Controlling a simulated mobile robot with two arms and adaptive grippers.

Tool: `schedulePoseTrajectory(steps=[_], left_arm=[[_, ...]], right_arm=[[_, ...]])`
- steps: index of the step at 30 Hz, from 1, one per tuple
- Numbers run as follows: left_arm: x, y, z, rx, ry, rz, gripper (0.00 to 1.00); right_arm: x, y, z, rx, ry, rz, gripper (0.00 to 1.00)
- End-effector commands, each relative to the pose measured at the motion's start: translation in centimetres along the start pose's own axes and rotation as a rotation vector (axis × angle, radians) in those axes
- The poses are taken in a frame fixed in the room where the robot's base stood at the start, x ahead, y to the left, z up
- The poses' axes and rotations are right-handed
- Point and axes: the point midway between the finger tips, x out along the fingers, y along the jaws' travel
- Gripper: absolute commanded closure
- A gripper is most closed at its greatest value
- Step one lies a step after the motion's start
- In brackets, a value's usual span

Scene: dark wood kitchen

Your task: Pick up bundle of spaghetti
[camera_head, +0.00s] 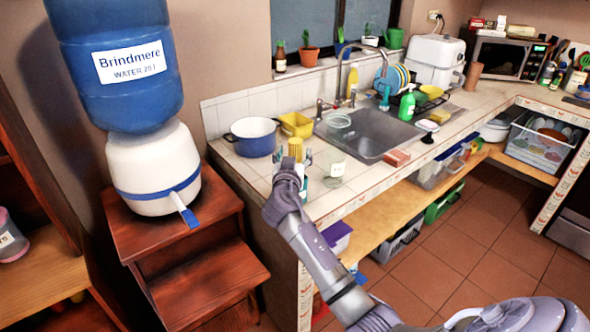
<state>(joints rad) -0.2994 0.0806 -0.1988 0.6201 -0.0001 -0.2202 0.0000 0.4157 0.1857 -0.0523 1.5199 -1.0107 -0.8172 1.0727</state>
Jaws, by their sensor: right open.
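A yellow upright bundle (295,146), apparently the spaghetti, stands on the tiled counter (345,195) near its left end. My right gripper (294,157) reaches up to it from the front, open, with a fingertip showing on each side of the bundle. The gripper hides the bundle's lower part, and I cannot tell whether the fingers touch it. My left gripper is not in view.
A blue pot (254,138) and a yellow container (296,125) stand close behind the bundle. A clear glass jar (335,167) is just right of my gripper. The sink (372,142) lies farther right. A water dispenser (153,170) stands on wooden steps at left.

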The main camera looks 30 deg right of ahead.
Motion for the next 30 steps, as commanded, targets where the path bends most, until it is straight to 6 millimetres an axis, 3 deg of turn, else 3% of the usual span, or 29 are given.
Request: schedulePoseTrajectory(steps=[1, 6, 14, 26, 30], left_arm=[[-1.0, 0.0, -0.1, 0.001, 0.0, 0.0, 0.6], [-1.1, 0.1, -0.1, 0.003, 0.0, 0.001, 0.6], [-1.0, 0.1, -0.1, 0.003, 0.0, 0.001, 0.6], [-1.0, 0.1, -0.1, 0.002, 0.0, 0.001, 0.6], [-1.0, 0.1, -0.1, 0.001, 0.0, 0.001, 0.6]], right_arm=[[0.9, 0.2, -0.5, -0.005, 0.001, 0.001, 0.32], [2.5, 0.1, -0.1, -0.002, 0.0, 0.0, 0.32], [2.7, 0.1, 0.0, 0.0, 0.0, -0.001, 0.32], [2.6, 0.1, 0.0, 0.0, 0.0, -0.001, 0.98], [2.6, 0.0, 0.0, 0.0, 0.0, -0.001, 1.0]])
